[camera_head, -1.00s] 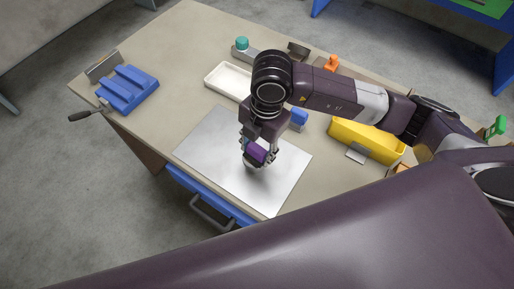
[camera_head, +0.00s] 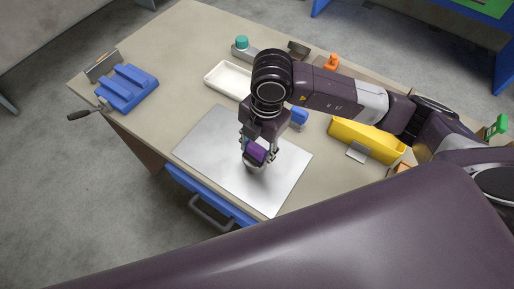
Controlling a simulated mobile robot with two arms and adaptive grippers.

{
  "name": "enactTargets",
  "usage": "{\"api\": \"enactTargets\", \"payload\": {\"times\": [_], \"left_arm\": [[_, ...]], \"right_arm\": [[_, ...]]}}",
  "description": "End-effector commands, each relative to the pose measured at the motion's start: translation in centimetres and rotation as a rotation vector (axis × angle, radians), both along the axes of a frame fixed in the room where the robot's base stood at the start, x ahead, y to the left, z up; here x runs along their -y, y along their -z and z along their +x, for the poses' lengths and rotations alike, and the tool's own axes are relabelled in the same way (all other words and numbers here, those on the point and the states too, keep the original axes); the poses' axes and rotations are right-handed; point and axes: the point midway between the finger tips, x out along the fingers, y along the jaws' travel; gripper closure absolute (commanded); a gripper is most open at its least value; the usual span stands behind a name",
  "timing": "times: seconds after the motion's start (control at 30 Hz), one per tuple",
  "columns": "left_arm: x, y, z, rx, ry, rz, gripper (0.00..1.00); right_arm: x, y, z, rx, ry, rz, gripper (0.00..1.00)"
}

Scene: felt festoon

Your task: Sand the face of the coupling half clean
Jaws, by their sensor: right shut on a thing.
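My right gripper (camera_head: 257,154) points down over the silver metal sheet (camera_head: 210,145) on the table. It is shut on a small purple block (camera_head: 256,153), which looks like a sanding block. Just under the block a small greyish round piece (camera_head: 254,166) shows in part, likely the coupling half. The block seems to rest on it or sit very close above it, and I cannot tell which. The face of that piece is hidden by the block and fingers. My left gripper is not in view.
A white tray (camera_head: 211,83) lies behind the sheet. A yellow bin (camera_head: 366,140) stands to the right under my right arm. A blue rack (camera_head: 128,89) is at the far left, near a vise handle (camera_head: 80,115). A blue drawer (camera_head: 200,192) is below the front edge.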

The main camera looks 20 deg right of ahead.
Motion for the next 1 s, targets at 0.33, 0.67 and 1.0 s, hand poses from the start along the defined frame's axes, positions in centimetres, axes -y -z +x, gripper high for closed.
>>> {"api": "enactTargets", "payload": {"times": [0.33, 0.67, 1.0], "left_arm": [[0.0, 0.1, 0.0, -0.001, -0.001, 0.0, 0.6], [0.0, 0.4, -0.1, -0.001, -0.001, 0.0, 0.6], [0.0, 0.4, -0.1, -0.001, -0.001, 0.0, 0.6]], "right_arm": [[0.2, 0.2, 0.0, -0.005, 0.001, -0.002, 0.77], [0.8, 0.0, 0.5, -0.003, -0.001, 0.0, 0.77], [-0.9, 0.2, -0.7, -0.004, -0.002, 0.001, 0.77]]}}
